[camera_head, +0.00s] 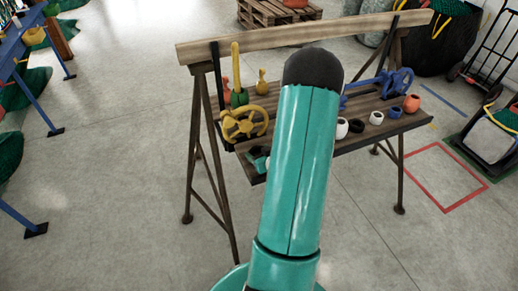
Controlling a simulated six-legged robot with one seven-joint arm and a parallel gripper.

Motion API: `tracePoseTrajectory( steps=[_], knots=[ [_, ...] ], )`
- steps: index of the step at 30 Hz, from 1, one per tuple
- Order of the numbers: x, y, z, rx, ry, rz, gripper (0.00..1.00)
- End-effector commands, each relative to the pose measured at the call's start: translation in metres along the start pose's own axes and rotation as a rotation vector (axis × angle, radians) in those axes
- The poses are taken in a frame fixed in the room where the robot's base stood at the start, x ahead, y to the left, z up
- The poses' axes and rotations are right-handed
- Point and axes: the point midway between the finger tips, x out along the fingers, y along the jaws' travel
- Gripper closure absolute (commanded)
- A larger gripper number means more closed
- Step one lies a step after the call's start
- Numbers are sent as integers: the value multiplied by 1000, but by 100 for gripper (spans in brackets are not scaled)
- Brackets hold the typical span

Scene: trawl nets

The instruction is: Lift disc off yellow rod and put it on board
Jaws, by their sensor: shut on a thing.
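A yellow spoked disc (228,127), like a small wheel, shows at the left end of the wooden board (283,103), tilted toward me. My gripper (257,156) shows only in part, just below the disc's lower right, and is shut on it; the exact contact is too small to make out. The yellow rod (236,64) stands upright behind the disc, at the board's left end, with a green piece (239,97) at its foot. The disc appears in front of the rod, not around it. My teal arm hides the middle of the board.
The board rests on a trestle stand with a raised back beam (390,26). White, black and orange rings (376,117) line its front right. A blue handled part (395,82) sits at the back right. A blue bench (22,55) stands at far left.

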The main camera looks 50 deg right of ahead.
Motion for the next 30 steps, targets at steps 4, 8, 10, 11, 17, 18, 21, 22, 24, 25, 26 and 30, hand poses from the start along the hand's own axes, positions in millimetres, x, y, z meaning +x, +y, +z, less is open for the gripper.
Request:
tracePoseTrajectory(
  steps=[4, 8, 10, 11, 17, 18, 21, 22, 24, 25, 26, 30],
  knots=[
    [1, 0, 1, 0, 1, 0, 61],
    [0, 0, 1, 0, 1, 0, 61],
    [0, 0, 1, 0, 0, 0, 24],
    [0, 0, 1, 0, 0, 0, 18],
    [0, 0, 1, 0, 0, 0, 10],
    [0, 0, 1, 0, 0, 0, 10],
    [0, 0, 1, 0, 0, 1, 10],
    [-2, 0, 1, 0, -1, 1, 10],
    [-6, 0, 1, 0, -1, 2, 10],
    [-10, 1, 1, 0, -1, 2, 10],
    [-13, 1, 1, 0, 0, 3, 10],
    [-40, 1, 1, 1, -1, 5, 10]
  ],
)
